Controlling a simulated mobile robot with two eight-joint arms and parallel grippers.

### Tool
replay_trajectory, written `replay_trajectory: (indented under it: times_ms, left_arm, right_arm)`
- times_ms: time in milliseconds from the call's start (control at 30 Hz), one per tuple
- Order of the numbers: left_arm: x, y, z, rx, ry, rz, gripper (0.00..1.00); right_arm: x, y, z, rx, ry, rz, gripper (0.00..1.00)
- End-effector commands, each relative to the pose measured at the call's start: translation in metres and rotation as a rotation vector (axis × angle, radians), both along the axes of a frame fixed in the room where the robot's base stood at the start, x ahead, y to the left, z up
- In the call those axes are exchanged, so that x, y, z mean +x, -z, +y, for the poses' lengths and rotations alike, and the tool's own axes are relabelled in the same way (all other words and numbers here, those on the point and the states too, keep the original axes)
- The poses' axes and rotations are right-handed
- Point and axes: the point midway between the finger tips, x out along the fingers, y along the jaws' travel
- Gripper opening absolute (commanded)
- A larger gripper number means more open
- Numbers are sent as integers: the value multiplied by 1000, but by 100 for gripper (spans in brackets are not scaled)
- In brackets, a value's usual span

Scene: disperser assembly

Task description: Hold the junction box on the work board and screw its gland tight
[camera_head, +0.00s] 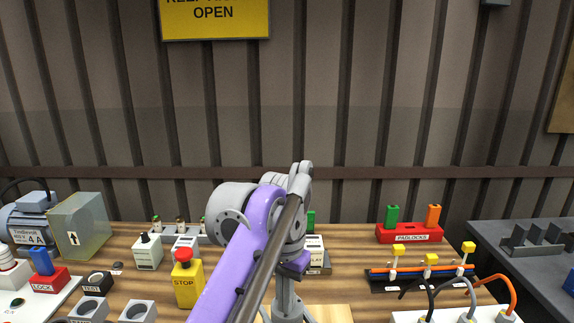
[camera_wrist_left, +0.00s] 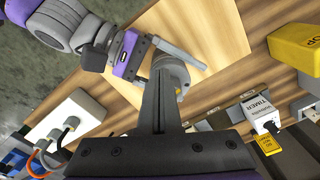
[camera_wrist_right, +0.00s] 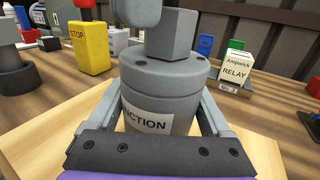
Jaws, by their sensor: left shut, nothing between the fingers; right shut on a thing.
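The junction box (camera_wrist_right: 160,95) is a grey round can with a partly covered label, upright on the light wooden work board (camera_wrist_right: 258,152). My right gripper (camera_wrist_right: 158,88) is shut on its sides; in the left wrist view the box (camera_wrist_left: 172,70) shows between its fingers. My left gripper (camera_wrist_left: 162,78) is shut and empty, its fingers reaching toward the box top. In the head view a purple arm crosses the middle and hides most of the box. A grey angular block (camera_wrist_right: 170,36) shows above the lid; I cannot tell whether it is the gland or my left fingertips.
A yellow stop button box (camera_head: 187,279) stands left of the arm. A relay (camera_wrist_right: 236,66) and a timer (camera_wrist_left: 262,113) are near the box. A red padlock rack (camera_head: 409,234) and a cable block (camera_head: 460,314) are at the right. The board's bare part surrounds the box.

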Motion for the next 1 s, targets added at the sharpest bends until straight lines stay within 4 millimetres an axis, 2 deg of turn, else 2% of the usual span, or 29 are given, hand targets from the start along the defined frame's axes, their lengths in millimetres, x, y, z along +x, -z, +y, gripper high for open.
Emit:
replay_trajectory:
  times_ms: [1000]
  left_arm:
    - [8, 0, 1, 0, 0, -2, 0]
  right_arm:
    - [0, 0, 0, 0, -2, -1, 0]
